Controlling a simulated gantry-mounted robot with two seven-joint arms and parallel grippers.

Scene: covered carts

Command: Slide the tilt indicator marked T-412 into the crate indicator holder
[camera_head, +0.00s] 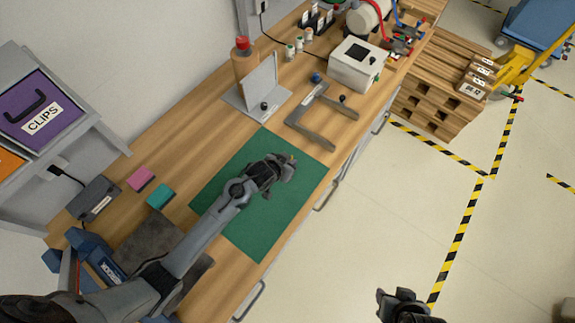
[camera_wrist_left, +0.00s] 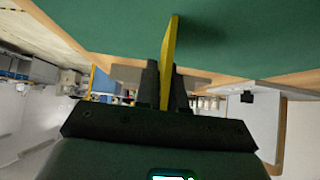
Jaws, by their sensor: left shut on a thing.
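My left gripper (camera_head: 286,166) is over the green mat (camera_head: 250,222) on the workbench, shut on a thin yellow piece (camera_head: 292,158). In the left wrist view the yellow piece (camera_wrist_left: 169,60) stands edge-on between the two dark fingers and reaches past their tips. I cannot read any mark on it, so I cannot tell whether it is T-412. My right gripper (camera_head: 404,300) is at the bottom edge, over the floor and away from the bench; its jaws are unclear. Slatted wooden crates (camera_head: 437,95) stand at upper right with several white labels; I cannot make out an indicator holder.
The bench holds a grey bracket (camera_head: 262,92), a grey U-shaped frame (camera_head: 312,122), a white box (camera_head: 357,66), and pink (camera_head: 140,178) and teal (camera_head: 160,195) blocks. A purple CLIPS bin (camera_head: 40,108) is at left.

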